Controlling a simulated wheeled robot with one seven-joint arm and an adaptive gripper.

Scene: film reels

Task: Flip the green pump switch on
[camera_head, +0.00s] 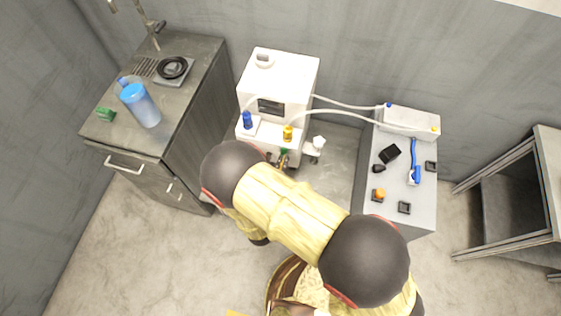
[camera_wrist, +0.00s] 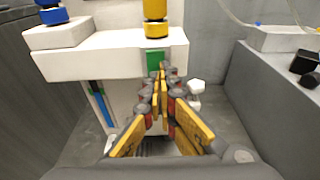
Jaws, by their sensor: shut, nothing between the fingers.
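The green pump switch (camera_wrist: 153,58) is on the front of the white machine, just below the yellow part, in the wrist view. It also shows as a small green patch (camera_head: 284,152) in the head view, partly covered by my arm. My gripper (camera_wrist: 161,74) is shut and empty, pointing at the machine's front. Its fingertips overlap the lower part of the green switch in the wrist view. I cannot tell whether they touch it. The white machine (camera_head: 281,72) stands against the back wall. Which way the switch is set cannot be told.
A yellow part (camera_wrist: 155,12) and a blue part (camera_head: 247,119) sit on the machine's ledge. A white knob-like part (camera_wrist: 196,87) is right of my fingers. A counter with a blue bottle (camera_head: 141,105) stands left; a grey bench (camera_head: 421,205) with small parts stands right.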

